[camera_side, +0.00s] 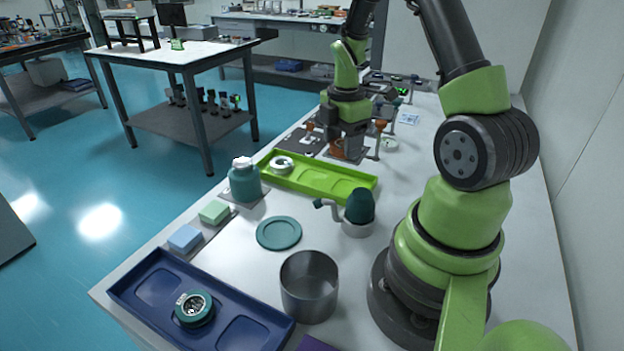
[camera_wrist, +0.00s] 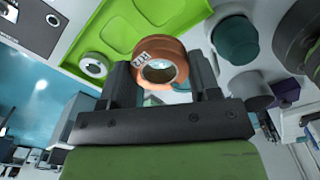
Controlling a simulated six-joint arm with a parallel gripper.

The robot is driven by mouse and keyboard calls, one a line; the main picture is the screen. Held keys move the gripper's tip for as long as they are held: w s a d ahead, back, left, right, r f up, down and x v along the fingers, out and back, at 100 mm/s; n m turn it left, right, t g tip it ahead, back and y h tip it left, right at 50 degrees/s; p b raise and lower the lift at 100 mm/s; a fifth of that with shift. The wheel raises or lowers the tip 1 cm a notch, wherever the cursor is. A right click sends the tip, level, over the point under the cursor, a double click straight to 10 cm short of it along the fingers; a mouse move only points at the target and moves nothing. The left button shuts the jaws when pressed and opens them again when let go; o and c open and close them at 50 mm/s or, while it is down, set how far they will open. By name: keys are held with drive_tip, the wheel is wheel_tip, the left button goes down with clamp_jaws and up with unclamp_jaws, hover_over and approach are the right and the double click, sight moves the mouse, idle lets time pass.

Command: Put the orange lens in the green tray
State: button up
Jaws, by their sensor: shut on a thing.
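The orange lens (camera_wrist: 160,68) is a short ring with a white label and clear glass, held between the two fingers of my gripper (camera_wrist: 163,80) in the wrist view. In the side view my gripper (camera_side: 346,150) points down behind the green tray's far long edge, with orange (camera_side: 338,147) showing at its fingers. The green tray (camera_side: 322,180) is long and shallow with recesses. A white ring-shaped lens (camera_side: 282,164) lies in its left recess. The tray (camera_wrist: 94,35) also shows beyond the held lens in the wrist view.
A teal bottle (camera_side: 244,181) stands at the tray's left end. A teal egg-shaped vessel (camera_side: 359,207) stands in front of its right end. A teal disc (camera_side: 279,233), a metal beaker (camera_side: 309,286) and a blue tray (camera_side: 240,325) with a teal lens (camera_side: 194,309) are nearer.

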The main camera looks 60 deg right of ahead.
drive_tip(key=shift+s+d+f+m, duration=0.4)
drive_tip(key=shift+s+d+f, duration=0.1)
drive_tip(key=shift+s+d, duration=0.15)
hover_over(347, 189)
wheel_tip(347, 189, down, 4)
drive_tip(key=shift+a+f, duration=0.15)
drive_tip(key=shift+f, duration=2.35)
drive_tip(key=shift+f, duration=0.1)
drive_tip(key=o, duration=0.7)
drive_tip(key=shift+o, duration=0.2)
